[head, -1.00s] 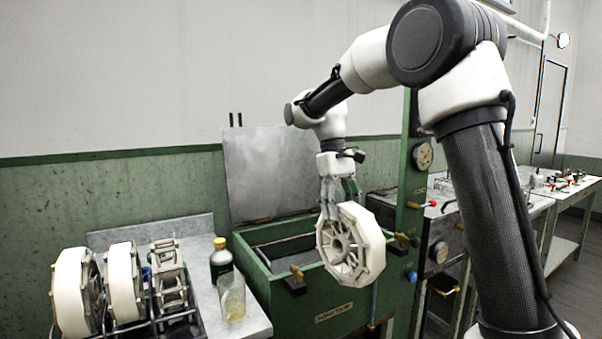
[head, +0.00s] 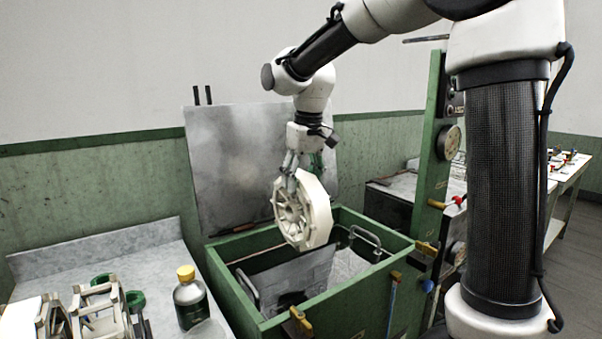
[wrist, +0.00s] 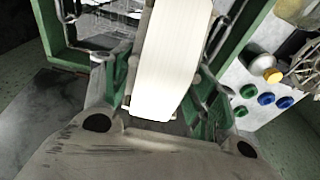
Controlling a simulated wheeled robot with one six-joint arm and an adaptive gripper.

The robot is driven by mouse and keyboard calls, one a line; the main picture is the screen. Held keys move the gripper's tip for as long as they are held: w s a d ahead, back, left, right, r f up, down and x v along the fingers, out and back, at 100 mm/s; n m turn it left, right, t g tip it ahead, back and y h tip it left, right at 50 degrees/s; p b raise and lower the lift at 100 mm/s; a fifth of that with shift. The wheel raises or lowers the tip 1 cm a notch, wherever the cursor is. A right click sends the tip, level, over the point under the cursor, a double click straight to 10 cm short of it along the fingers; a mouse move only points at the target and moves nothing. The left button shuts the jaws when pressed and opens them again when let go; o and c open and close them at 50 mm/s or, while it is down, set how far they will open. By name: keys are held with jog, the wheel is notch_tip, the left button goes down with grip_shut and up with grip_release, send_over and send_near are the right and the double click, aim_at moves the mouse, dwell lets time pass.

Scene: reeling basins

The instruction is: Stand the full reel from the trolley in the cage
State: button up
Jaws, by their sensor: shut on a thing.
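My gripper (head: 304,172) is shut on a full white reel (head: 318,208), gripping it near its top. The reel hangs upright, its spoked side facing left in the head view. In the wrist view the reel (wrist: 170,60) shows as a broad cream band between the green fingers. It hangs above a green open-topped tank (head: 270,322) with its lid raised. Inside the tank is a grey metal cage (head: 290,280) with a handle at each end; its floor is partly hidden. The reel is apart from the tank walls.
The raised lid (head: 235,150) stands behind the tank. A grey bench (head: 110,250) at left holds a dark bottle (head: 190,300) with a yellow cap and a rack with reels (head: 95,310). A green post (head: 432,160) with a gauge stands at right.

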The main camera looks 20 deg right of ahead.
notch_tip(320, 180, down, 32)
dwell(1.3)
jog(key=shift+r, duration=0.1)
jog(key=o, duration=1.2)
jog(key=r, duration=0.4)
jog(key=s+r, duration=0.1)
jog(key=r, duration=0.7)
jog(key=shift+s+d, duration=0.25)
jog(key=shift+s, duration=0.1)
jog(key=shift+f, duration=0.1)
